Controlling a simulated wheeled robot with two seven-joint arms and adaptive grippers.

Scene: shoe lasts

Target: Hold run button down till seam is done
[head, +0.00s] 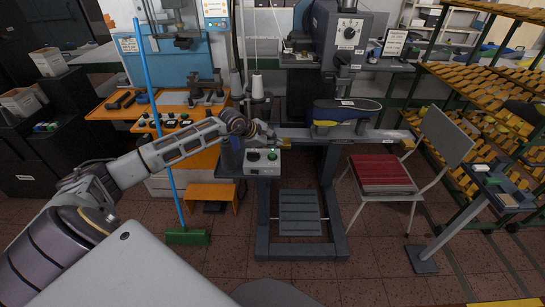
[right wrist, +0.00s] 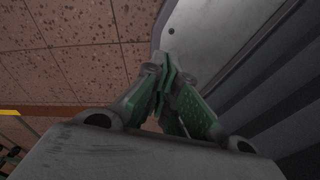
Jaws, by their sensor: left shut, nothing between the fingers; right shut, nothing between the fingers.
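The control box (head: 254,165) is a pale grey box on the left end of the sewing machine's bench. It has a green button (head: 272,156) and a dark knob on its top. My left gripper (head: 270,139) is shut and empty, just above and behind the box in the head view. I cannot tell whether its fingertips touch anything. The sewing machine (head: 335,42) stands behind the bench. A dark blue shoe (head: 343,112) with a yellow part sits under its head; the seam is too small to see. My right gripper (right wrist: 170,85) is shut and empty in the right wrist view.
A chair with a red seat (head: 380,172) stands right of the bench. A blue-handled broom (head: 187,236) stands on the left, near an orange stool (head: 212,193). A treadle (head: 299,212) is below the bench. Racks of lasts (head: 505,90) fill the right.

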